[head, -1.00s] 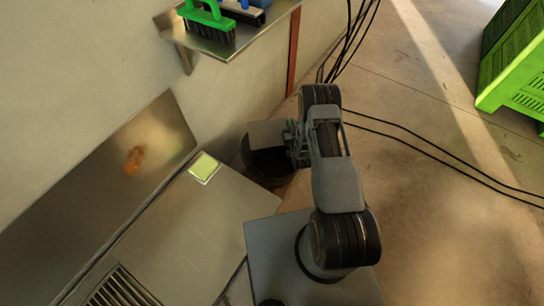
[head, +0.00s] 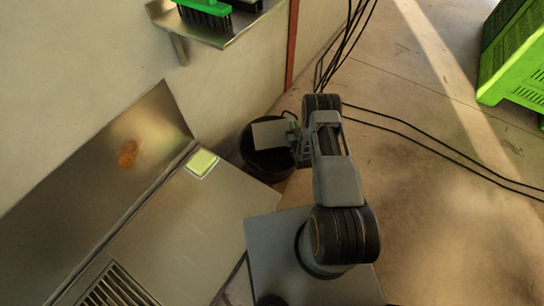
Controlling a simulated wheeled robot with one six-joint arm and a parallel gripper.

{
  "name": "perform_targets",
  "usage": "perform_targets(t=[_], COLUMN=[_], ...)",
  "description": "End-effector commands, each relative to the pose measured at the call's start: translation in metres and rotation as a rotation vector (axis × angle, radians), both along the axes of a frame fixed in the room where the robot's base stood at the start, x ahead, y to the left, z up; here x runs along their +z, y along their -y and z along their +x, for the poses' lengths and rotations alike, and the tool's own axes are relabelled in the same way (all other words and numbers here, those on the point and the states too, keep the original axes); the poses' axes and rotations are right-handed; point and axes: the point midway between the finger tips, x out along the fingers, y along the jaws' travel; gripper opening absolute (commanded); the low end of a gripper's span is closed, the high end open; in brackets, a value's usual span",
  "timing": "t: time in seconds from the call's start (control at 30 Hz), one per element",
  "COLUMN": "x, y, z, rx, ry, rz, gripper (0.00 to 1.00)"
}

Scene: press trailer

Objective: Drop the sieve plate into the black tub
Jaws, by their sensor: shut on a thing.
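The sieve plate (head: 270,134) is a flat grey square, held at its right edge. My gripper (head: 292,133) is shut on it; the fingertips are small and partly hidden by my arm. The black tub (head: 262,172) stands on the floor at the end of the steel counter. In the picture the plate lies over the tub's opening and hides part of its rim and inside. The height of the plate above the tub cannot be told from this view.
A steel counter (head: 170,245) with a slotted grate (head: 112,287) and a yellow-green pad (head: 202,163) fills the lower left. A wall shelf (head: 228,28) holds a green brush (head: 206,14). Black cables (head: 440,156) cross the floor. A green crate (head: 515,55) stands at the upper right.

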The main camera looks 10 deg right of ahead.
Motion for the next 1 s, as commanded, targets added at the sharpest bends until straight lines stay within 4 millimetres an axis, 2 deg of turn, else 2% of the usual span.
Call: perform_targets(t=[0.33, 0.37, 0.63, 0.87, 1.0], x=[-0.0022, -0.0021, -0.0032, -0.0055, 0.0032], y=[0.0, 0.0, 0.0, -0.0002, 0.0], z=[0.0011, 0.0011, 0.0006, -0.0008, 0.0], rx=[0.0, 0.0, 0.0, 0.0, 0.0], ry=[0.006, 0.006, 0.003, -0.004, -0.001], rz=[0.002, 0.002, 0.001, -0.001, -0.001], gripper=[0.0, 0.12, 0.38, 0.4, 0.4])
